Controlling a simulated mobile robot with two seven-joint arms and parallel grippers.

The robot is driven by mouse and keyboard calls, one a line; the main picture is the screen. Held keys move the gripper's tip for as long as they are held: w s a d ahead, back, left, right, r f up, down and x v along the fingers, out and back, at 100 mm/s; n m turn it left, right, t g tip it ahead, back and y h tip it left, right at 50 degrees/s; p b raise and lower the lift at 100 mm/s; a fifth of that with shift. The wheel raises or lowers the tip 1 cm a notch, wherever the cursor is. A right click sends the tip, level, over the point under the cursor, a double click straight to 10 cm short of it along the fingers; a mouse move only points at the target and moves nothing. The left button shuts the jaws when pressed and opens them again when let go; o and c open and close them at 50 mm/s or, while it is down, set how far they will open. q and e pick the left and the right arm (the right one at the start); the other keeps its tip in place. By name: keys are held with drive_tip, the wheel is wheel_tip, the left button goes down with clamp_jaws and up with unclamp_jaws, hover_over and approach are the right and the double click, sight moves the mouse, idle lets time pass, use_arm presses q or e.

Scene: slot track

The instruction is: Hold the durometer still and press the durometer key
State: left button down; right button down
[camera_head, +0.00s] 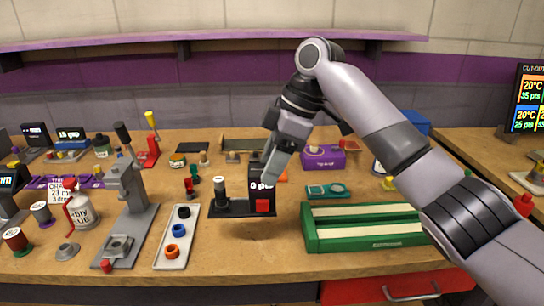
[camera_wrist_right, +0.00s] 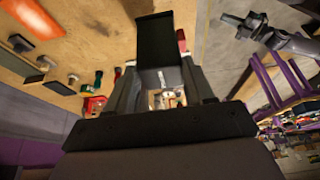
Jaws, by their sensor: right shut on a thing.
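The durometer (camera_head: 232,208) is a black device with a flat base, a short grey post at its left and an upright block at its right. The block carries a partly covered display reading about "0 pts". The red durometer key (camera_head: 262,206) is low on the block's front. My right gripper (camera_head: 268,172) comes from above and is shut on the block, with its near finger hiding part of it. The black base also shows beyond the fingers in the right wrist view (camera_wrist_right: 155,38). My left gripper seems to show there (camera_wrist_right: 240,26), apart from the durometer, its jaws unclear.
A white tray with rings (camera_head: 178,236) and a grey lever press (camera_head: 130,215) stand to the left. A green grooved box (camera_head: 370,245) and a teal device (camera_head: 326,191) are to the right. The bench front below the durometer is clear; a shadow there suggests it is slightly raised.

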sight(272, 202)
drive_tip(key=shift+f+b, duration=0.55)
drive_tip(key=shift+f, duration=4.2)
